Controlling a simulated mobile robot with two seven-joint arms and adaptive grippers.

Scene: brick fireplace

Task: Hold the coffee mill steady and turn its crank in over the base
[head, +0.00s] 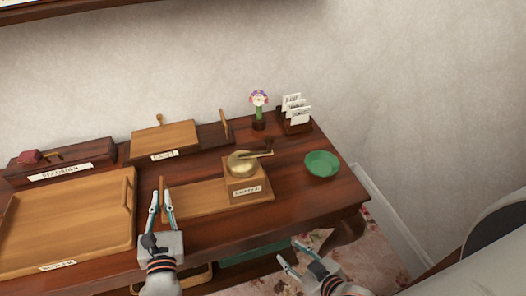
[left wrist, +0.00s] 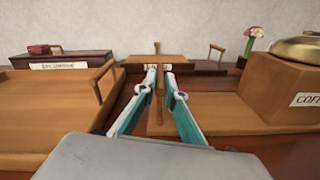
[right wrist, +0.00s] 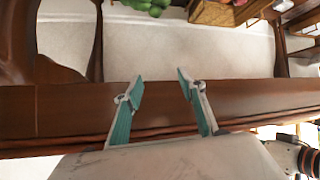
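The coffee mill (head: 235,187) is a labelled wooden box with a brass dome, also at right in the left wrist view (left wrist: 282,88). Its crank (head: 258,154) points right, its knob end out past the box. The mill stands on the right part of a flat wooden base (head: 195,199), which has an upright handle (left wrist: 159,88) at its left end. My left gripper (head: 161,190) has its fingers close together around that handle, left of the mill. My right gripper (head: 290,257) is open and empty, in front of the table's front edge, low and right of the mill.
A green bowl (head: 322,164) stands right of the mill. Behind are a flower figure (head: 259,108), a card holder (head: 296,122) and a labelled wooden board (head: 164,139). A large tray (head: 65,220) fills the left. The table's front edge (right wrist: 240,100) crosses the right wrist view.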

